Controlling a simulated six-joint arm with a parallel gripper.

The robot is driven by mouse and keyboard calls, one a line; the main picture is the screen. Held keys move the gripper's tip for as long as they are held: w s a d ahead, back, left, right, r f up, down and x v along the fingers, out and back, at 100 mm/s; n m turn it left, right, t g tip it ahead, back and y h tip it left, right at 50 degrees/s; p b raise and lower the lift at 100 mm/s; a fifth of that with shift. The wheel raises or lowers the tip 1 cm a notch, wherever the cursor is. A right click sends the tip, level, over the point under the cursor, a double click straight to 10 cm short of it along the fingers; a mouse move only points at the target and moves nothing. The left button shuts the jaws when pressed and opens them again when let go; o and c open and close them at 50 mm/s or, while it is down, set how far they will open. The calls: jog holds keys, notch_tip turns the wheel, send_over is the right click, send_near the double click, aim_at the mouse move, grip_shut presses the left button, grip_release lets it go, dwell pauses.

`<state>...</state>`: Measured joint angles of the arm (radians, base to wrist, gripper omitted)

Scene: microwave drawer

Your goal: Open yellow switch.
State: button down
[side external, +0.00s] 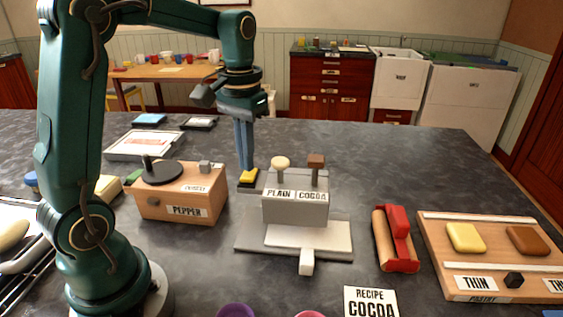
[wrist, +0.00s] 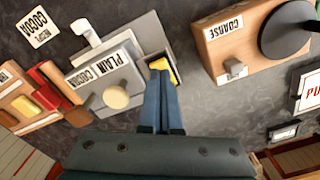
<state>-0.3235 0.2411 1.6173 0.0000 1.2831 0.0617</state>
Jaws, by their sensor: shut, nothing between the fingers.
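My gripper (side external: 246,166) points straight down, its blue fingers shut together and empty. A small yellow piece with black beside it (side external: 250,178) shows right at the finger ends; it also shows in the wrist view (wrist: 161,64). I cannot tell if it is a switch or part of the fingertips. Just right of the fingers in the side view stands a grey dispenser (side external: 295,210) labelled PLAIN and COCOA. The pale knob (wrist: 116,97) is apart from the fingers.
A wooden PEPPER box (side external: 185,192) with a black disc on top stands left of the gripper. A red-and-wood tool (side external: 396,238) and a wooden pastry board (side external: 500,270) lie to the right. The dark counter behind the dispenser is clear.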

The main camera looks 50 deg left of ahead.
aim_at(248, 176)
jog(key=shift+f, duration=0.95)
dwell(0.5)
jog(key=shift+r, duration=3.5)
